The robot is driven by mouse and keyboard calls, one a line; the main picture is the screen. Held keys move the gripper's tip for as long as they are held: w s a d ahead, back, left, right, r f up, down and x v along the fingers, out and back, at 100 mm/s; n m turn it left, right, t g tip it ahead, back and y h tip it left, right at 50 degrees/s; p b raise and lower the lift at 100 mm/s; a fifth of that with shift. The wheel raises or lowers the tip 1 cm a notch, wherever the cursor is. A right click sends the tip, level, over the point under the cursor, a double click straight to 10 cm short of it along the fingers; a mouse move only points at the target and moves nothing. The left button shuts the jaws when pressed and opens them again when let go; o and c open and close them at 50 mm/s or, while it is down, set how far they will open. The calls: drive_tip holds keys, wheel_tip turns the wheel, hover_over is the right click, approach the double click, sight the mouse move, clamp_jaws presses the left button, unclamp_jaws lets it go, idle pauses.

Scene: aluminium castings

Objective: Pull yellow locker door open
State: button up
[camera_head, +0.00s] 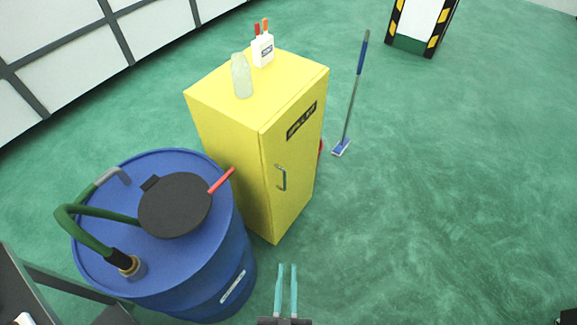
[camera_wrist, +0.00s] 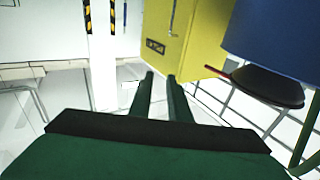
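The yellow locker (camera_head: 235,165) stands upright on the green floor in the head view, its door (camera_head: 300,160) flush with the body and looking shut. The door has a dark label (camera_head: 301,120) near its top and a slim handle (camera_head: 281,178) lower down, near the door's left edge. My gripper (camera_head: 287,266) is at the bottom of the head view, nearer to me than the locker and apart from the handle. Its two teal fingers are parallel with a gap and nothing between them. The wrist view shows the locker (camera_wrist: 205,45) past the fingertips (camera_wrist: 160,76).
A blue drum (camera_head: 215,255) with a black lid (camera_head: 175,205) and green hose (camera_head: 90,230) stands close left of the locker. A bottle (camera_head: 241,76) and a white container (camera_head: 263,50) stand on the locker. A mop (camera_head: 354,95) is behind; floor to the right is clear.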

drive_tip(key=w+a+f+m+g+h, duration=0.1)
drive_tip(key=w+f+h, duration=0.1)
drive_tip(key=w, duration=0.8)
drive_tip(key=w+a+f+m+h, duration=0.1)
drive_tip(key=w+f+m+h, duration=0.1)
drive_tip(key=w, duration=0.9)
drive_tip(key=w+a+f+m+g+h, duration=0.1)
drive_tip(key=w+f+h, duration=0.1)
drive_tip(key=w, duration=0.8)
drive_tip(key=x, duration=0.9)
drive_tip(key=shift+w+d+f, duration=0.25)
drive_tip(key=shift+d, duration=0.1)
clamp_jaws()
